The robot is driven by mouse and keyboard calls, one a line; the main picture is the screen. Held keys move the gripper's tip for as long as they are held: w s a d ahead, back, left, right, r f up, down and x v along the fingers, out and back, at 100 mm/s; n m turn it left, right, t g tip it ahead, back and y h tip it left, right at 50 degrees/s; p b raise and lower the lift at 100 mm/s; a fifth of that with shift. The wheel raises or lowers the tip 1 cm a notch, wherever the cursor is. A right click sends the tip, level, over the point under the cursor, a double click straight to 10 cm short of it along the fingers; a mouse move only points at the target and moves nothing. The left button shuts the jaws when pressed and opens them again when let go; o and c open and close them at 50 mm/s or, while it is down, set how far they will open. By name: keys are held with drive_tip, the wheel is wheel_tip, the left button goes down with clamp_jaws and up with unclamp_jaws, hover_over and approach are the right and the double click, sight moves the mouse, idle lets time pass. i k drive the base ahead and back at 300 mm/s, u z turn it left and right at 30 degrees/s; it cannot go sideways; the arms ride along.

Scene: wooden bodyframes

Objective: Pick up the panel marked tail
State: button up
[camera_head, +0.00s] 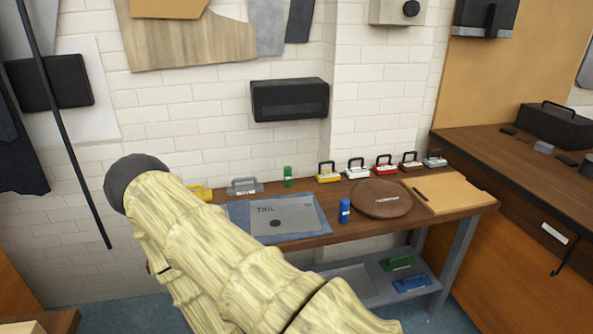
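The panel marked TAIL (297,216) is a flat grey piece with dark lettering and a dark round spot near its lower edge. It lies on a blue sheet (239,213) on the wooden workbench (459,204) against the white brick wall. My pale, ribbed arm rises across the lower left and middle of the view, in front of the bench's left part. It ends in view at a dark rounded part left of the panel.
A round brown board (381,199) and a tan board (447,193) lie farther right. Several small handled cases line the back. A dark wall box (290,99) hangs above.

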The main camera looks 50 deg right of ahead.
sight(269, 217)
drive_tip(key=z, duration=0.65)
drive_tip(key=i, duration=0.7)
drive_tip(key=z, duration=0.7)
